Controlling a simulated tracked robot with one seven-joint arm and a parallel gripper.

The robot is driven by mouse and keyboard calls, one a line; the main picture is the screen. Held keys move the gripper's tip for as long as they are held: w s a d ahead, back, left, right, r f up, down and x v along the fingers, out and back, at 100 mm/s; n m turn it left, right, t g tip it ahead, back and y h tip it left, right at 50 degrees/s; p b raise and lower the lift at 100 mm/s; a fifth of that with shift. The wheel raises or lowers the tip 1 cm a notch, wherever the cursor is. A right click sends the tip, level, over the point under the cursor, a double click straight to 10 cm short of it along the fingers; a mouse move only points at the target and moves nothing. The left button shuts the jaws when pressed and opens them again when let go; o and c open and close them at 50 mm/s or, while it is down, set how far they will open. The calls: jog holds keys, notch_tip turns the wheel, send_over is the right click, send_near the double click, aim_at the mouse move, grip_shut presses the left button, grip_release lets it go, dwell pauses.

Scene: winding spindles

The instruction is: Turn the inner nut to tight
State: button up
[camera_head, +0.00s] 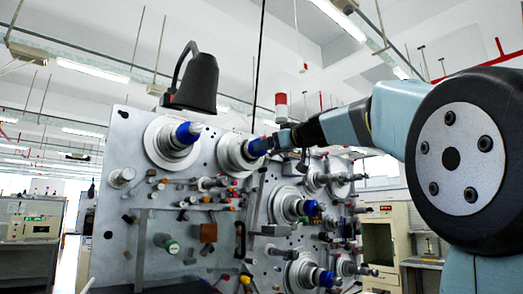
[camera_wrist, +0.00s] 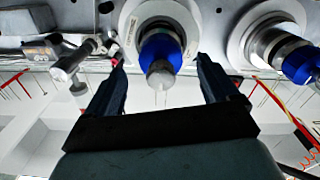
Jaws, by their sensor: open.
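A spindle with a blue nut (camera_head: 257,147) stands out from a pale disc (camera_head: 232,152) at the upper right of the machine panel. In the wrist view this blue nut (camera_wrist: 161,50) lies between my gripper's fingers, with a grey tip (camera_wrist: 160,75) towards me. My gripper (camera_wrist: 162,62) is open, one finger on each side, with gaps to the nut. In the head view my gripper (camera_head: 282,140) is at the outer end of this spindle, partly hidden by its own wrist. The frames do not show how tight the nut is.
Another blue-nutted spindle (camera_head: 187,133) is to the left; more sit lower right, one with a blue end (camera_head: 326,279). Several small rollers and knobs crowd the panel (camera_head: 120,215). A black lamp-like hood (camera_head: 198,82) hangs above. A grey rod fitting (camera_wrist: 72,64) is near one finger.

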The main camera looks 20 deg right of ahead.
jog(key=shift+x, duration=2.7)
jog(key=c, duration=1)
jog(key=shift+o, duration=0.2)
